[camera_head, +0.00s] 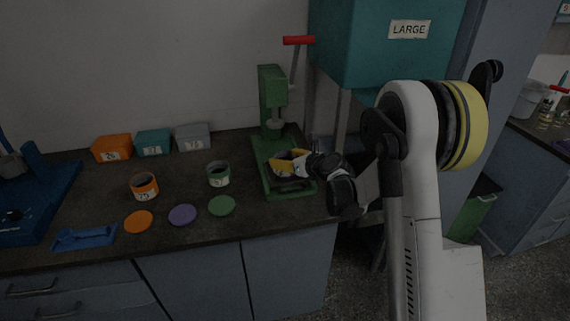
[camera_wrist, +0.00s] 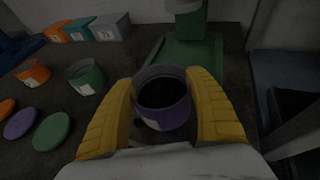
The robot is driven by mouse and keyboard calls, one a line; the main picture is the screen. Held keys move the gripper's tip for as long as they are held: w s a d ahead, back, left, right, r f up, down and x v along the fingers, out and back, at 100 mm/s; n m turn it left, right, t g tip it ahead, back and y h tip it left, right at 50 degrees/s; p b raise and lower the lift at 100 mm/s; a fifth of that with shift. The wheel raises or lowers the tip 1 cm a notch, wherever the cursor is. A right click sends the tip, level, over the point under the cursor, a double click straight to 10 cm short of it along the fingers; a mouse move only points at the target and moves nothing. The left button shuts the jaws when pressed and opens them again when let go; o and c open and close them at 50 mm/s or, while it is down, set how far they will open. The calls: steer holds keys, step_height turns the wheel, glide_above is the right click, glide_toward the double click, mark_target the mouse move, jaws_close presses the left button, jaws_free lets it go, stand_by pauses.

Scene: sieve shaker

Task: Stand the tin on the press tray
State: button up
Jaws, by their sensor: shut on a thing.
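The tin is a purple, open-topped can with dark contents (camera_wrist: 165,115), upright between my yellow fingers in the wrist view. My gripper (camera_wrist: 164,108) is shut on its sides. The press is a green stand with a column (camera_head: 272,100) and a red-tipped lever. Its green tray (camera_head: 262,160) reaches forward under my gripper, and it also shows in the wrist view (camera_wrist: 188,55) behind the tin. In the head view my gripper (camera_head: 286,160) is over the front part of the tray and largely hides the tin. I cannot tell whether the tin touches the tray.
An orange tin (camera_head: 145,187) and a green tin (camera_head: 218,174) stand left of the press. Orange (camera_head: 138,222), purple (camera_head: 182,215) and green (camera_head: 222,206) lids lie before them. Small bins (camera_head: 112,148) line the wall. A teal box marked LARGE (camera_head: 385,45) stands right of the press.

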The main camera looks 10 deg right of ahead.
steer(key=shift+f, duration=0.2)
steer(key=o, duration=1.4)
steer(key=shift+c, duration=0.2)
